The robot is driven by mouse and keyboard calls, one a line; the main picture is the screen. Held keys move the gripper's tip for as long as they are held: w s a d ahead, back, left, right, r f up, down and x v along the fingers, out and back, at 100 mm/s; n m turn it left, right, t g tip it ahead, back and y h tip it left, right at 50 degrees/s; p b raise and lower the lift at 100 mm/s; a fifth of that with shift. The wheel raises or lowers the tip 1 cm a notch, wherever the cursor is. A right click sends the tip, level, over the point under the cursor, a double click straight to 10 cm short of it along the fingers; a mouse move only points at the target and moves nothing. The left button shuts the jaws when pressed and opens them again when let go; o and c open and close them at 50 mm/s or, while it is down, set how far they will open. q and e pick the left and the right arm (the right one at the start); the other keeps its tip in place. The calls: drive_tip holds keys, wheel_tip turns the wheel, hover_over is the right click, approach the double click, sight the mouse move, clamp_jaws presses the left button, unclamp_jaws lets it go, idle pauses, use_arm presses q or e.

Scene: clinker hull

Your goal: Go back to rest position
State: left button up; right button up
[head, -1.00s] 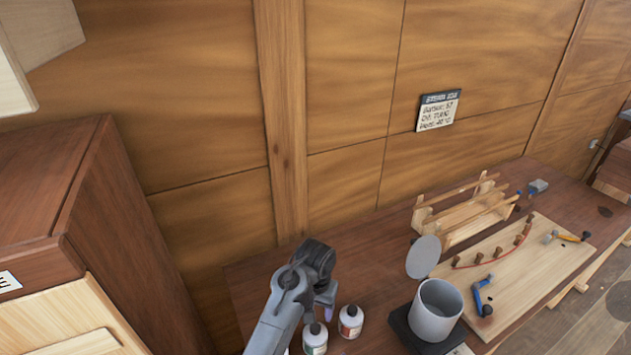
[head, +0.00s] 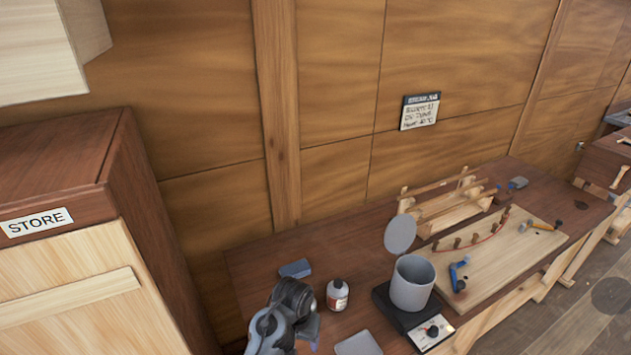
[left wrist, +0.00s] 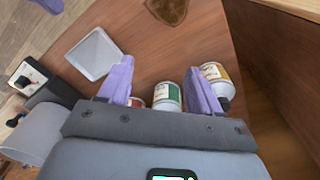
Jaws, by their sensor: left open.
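My left gripper (head: 314,343) is low in the head view, over the near left part of the workbench (head: 262,250), with its arm partly cut off by the lower edge. In the left wrist view its two purple fingers (left wrist: 162,82) are spread apart, with nothing held. A green-labelled bottle (left wrist: 168,97) shows between the fingers, and a yellow-labelled bottle (left wrist: 213,74) shows by the right finger. A red-labelled bottle (head: 337,296) stands right of the gripper in the head view.
A grey pot (head: 411,287) stands on a hot plate (head: 428,332), its round lid (head: 400,234) raised behind. A wooden rack (head: 447,209) and board (head: 500,262) are farther right. The STORE cabinet (head: 75,270) stands left.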

use_arm(q)
drive_tip(key=s+a+f+n, duration=0.1)
drive_tip(key=s+a+f, duration=0.6)
drive_tip(key=s, duration=0.1)
drive_tip(key=s+a+r+t, duration=0.1)
drive_tip(key=s+a, duration=0.4)
drive_tip(key=s, duration=0.4)
drive_tip(key=s+a+t, duration=0.1)
drive_tip(key=s+a, duration=0.3)
drive_tip(key=s, duration=0.4)
drive_tip(key=s+a+r+t, duration=0.1)
drive_tip(key=s+a+r, duration=0.1)
drive_tip(key=s+r, duration=0.45)
use_arm(e)
drive_tip(key=s+d+r+g+h, duration=0.1)
drive_tip(key=s+d+r+g, duration=0.25)
drive_tip(key=s+d, duration=0.65)
drive_tip(key=s+d+r+g+h, duration=0.2)
drive_tip(key=s+d+g, duration=0.4)
drive_tip(key=s, duration=0.6)
use_arm(q)
wheel_tip(320, 180, up, 16)
drive_tip(key=p, duration=1.8)
drive_tip(key=shift+s, duration=0.3)
use_arm(e)
wheel_tip(320, 180, up, 18)
drive_tip(key=d+t, duration=0.1)
drive_tip(key=shift+f, duration=0.15)
